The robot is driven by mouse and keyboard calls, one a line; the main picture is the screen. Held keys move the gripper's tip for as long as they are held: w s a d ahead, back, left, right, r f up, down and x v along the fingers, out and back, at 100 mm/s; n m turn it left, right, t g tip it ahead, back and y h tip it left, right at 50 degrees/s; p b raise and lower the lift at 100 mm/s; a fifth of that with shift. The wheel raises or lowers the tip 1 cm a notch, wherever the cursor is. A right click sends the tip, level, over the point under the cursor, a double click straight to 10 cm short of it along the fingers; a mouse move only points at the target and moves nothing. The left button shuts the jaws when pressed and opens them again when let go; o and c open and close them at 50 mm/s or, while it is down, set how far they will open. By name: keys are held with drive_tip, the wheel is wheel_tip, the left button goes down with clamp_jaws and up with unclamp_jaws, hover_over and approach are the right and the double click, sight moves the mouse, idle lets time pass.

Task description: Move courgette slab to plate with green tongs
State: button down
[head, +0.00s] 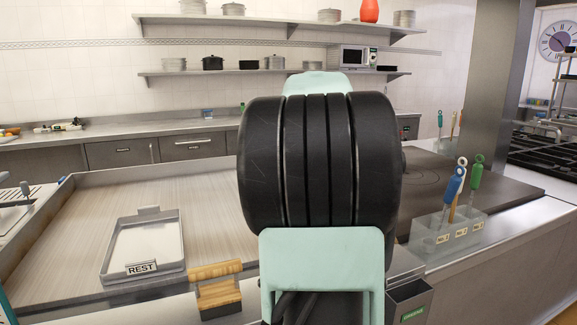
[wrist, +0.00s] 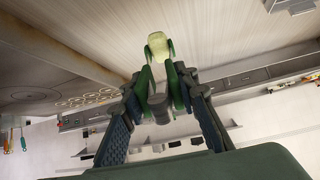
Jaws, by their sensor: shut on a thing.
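My gripper (wrist: 166,108) shows in the wrist view, with its two dark fingers closed on the green tongs (wrist: 147,84) between them. The tongs' arms reach away from me. A pale green piece, apparently the courgette slab (wrist: 158,44), is at their tips, seemingly between them. In the head view my own arm fills the middle and hides the gripper, tongs and slab. I cannot make out a serving plate in either view; plates stand stacked on the back shelves (head: 281,73).
A tray marked REST (head: 143,268) lies on the steel surface at left, near a wooden-handled block (head: 217,291). At right a clear holder (head: 452,236) keeps blue- and green-handled tools upright before a dark hot plate (head: 480,180). The steel surface left of my arm is mostly clear.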

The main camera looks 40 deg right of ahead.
wheel_tip(320, 180, down, 7)
drive_tip(key=b, duration=0.5)
drive_tip(key=shift+r, duration=0.2)
drive_tip(key=shift+b, duration=0.4)
wheel_tip(320, 180, down, 3)
drive_tip(key=b, duration=0.2)
drive_tip(key=shift+f+b, duration=0.1)
drive_tip(key=shift+b, duration=0.3)
drive_tip(key=c, duration=2)
unclamp_jaws()
drive_tip(key=shift+o, duration=0.2)
